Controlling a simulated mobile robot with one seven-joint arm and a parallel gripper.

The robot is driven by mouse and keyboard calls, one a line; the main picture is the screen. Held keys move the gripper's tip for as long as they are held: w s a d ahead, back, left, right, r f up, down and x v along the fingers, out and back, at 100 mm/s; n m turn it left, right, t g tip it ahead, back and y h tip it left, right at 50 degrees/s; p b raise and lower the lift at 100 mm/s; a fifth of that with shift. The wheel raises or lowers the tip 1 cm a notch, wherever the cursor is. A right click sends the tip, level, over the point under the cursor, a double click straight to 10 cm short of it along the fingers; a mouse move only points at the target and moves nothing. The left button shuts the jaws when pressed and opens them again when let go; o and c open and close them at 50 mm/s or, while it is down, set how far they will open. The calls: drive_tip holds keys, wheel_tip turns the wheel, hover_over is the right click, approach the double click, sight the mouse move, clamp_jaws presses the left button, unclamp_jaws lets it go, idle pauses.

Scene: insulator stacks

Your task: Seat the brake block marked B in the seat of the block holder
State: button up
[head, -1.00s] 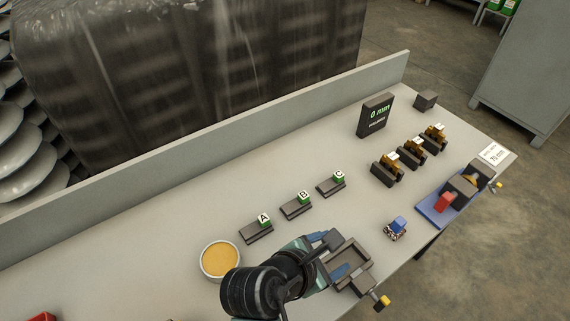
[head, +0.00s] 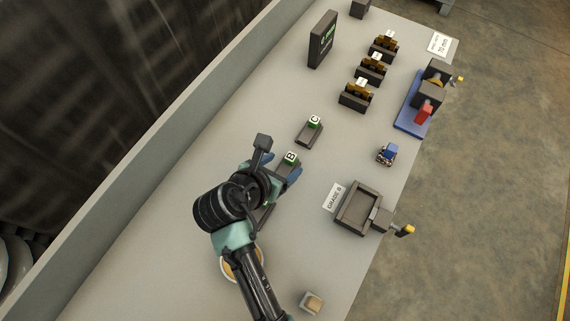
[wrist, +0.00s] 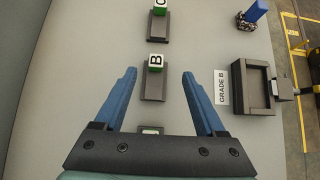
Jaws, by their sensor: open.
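The brake block B (head: 290,160) has a green and white top marked B and sits on a dark tray on the bench; it also shows in the wrist view (wrist: 155,62). My gripper (wrist: 160,85) is open and empty, its blue fingers pointing towards block B, one on either side of its tray. In the head view my gripper (head: 278,162) partly covers that tray. The block holder (head: 358,208) is a dark open box with a yellow-tipped handle, its seat empty, beside a "GRADE B" card (head: 333,197). It also shows in the wrist view (wrist: 253,88).
Block C (head: 314,121) stands on its tray beyond B. A blue-topped item (head: 387,153), several tagged dark pieces (head: 356,95), a display (head: 323,39) and a blue fixture (head: 408,117) stand farther off. A round dish (head: 242,264) lies under my arm. Bench between B and holder is clear.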

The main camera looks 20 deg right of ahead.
sight(290, 157)
drive_tip(key=x, duration=0.7)
drive_tip(key=shift+w+a+f+b, duration=0.1)
drive_tip(key=shift+w+a+b, duration=0.1)
drive_tip(key=shift+b, duration=0.15)
clamp_jaws()
